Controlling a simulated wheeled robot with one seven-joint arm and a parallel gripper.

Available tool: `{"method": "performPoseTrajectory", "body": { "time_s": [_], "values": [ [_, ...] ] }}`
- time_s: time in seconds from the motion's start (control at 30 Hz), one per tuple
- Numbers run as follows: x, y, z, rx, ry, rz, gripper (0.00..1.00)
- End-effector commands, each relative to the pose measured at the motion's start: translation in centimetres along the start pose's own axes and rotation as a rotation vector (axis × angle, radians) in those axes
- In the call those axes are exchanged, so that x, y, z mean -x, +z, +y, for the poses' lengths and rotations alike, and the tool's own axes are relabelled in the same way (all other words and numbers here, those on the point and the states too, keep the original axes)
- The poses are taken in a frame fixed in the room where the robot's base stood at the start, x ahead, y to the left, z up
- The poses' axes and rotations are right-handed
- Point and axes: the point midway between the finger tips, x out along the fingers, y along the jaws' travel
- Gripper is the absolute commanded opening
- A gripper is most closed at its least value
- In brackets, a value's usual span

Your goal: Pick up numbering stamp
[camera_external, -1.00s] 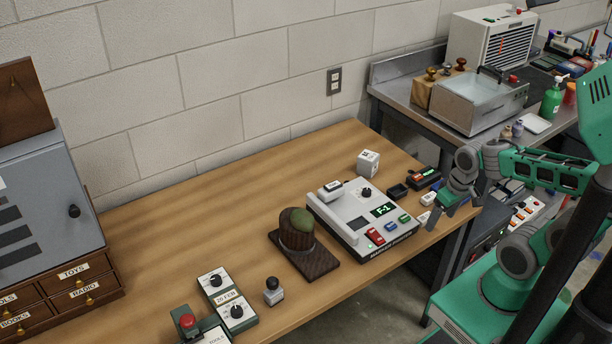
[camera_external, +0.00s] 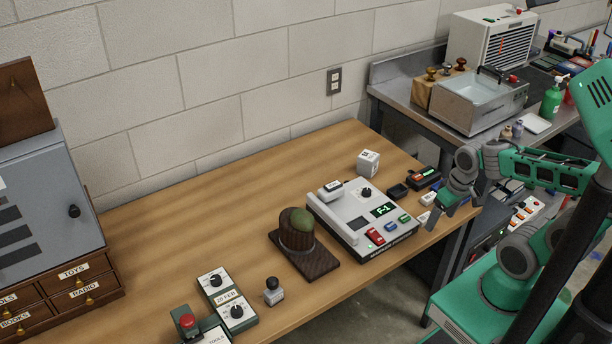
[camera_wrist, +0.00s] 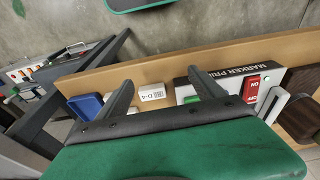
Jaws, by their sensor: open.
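A small stamp with a black knob handle and a pale grey body (camera_external: 273,291) stands upright near the front edge of the wooden table, left of the dark wooden stand. It looks like the numbering stamp, but its markings are too small to read. My gripper (camera_external: 441,214) is at the table's right end, far to the right of the stamp, with the marker printer between them. In the wrist view my gripper's two fingers (camera_wrist: 160,88) are apart and empty. A small white labelled block (camera_wrist: 152,92) shows between them, lower down. The stamp does not show in the wrist view.
The marker printer (camera_external: 346,221) and the dark wooden stand (camera_external: 318,264) occupy the table's middle. A dial box (camera_external: 227,300) stands left of the stamp. A white cube (camera_external: 368,163) stands behind the printer.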

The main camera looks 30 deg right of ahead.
Motion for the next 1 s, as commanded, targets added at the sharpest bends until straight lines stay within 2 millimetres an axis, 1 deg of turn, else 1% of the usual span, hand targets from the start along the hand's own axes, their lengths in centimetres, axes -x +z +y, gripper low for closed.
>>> {"method": "performPoseTrajectory", "body": {
  "time_s": [0.43, 0.47, 0.7, 0.93, 0.97, 1.0],
  "values": [
    [0.0, 0.0, 0.0, 0.0, 0.0, 0.0, 0.78],
    [0.0, 0.0, 0.0, 0.0, 0.0, 0.0, 0.77],
    [0.0, 0.0, 0.0, 0.0, 0.0, 0.0, 0.58],
    [0.0, -0.1, -0.1, 0.005, -0.002, 0.001, 0.58],
    [0.0, -0.3, -0.4, 0.023, -0.008, 0.005, 0.58],
    [-0.1, -1.1, -1.2, 0.073, -0.024, 0.017, 0.58]
  ]
}}
